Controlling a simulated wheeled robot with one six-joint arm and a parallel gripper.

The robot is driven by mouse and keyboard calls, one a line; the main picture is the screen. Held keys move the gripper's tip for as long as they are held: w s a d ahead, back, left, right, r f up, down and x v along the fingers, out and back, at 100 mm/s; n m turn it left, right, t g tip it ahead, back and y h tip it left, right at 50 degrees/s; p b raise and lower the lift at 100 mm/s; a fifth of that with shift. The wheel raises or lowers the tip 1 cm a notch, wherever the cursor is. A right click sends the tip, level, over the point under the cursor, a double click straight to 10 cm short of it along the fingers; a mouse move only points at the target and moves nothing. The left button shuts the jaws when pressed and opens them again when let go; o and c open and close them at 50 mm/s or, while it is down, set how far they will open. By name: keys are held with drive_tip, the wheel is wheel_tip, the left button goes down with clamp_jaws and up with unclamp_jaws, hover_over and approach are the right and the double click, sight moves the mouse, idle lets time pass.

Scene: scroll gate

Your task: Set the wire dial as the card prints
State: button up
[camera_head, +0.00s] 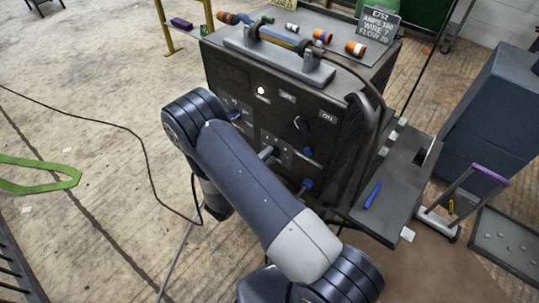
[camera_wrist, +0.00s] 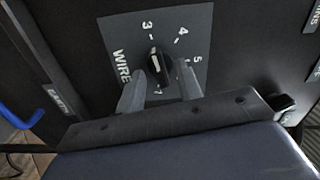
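The card (camera_head: 376,24) on top of the black welding machine (camera_head: 247,104) reads WIRE 7, with AMPS 180 and FLOW 20 on other lines. In the wrist view the wire dial plate (camera_wrist: 197,30) is grey, with WIRE and numbers including 3, 4 and 5. Its black knob (camera_wrist: 157,62) carries a white mark; I cannot tell surely which number it points at. My gripper (camera_wrist: 163,72) is open, with one grey finger on each side of the knob. Contact with the knob is unclear. My arm hides part of the panel in the head view.
A handle bar and several orange-ended parts (camera_head: 355,48) are on the machine's top. A side shelf (camera_head: 385,205) holds a blue stick. A blue-grey cabinet (camera_head: 490,115) stands at right. Cables cross the floor at left.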

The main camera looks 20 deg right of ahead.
drive_tip(key=shift+w+d, duration=0.4)
drive_tip(key=shift+d, duration=0.15)
drive_tip(key=shift+c, duration=0.2)
clamp_jaws()
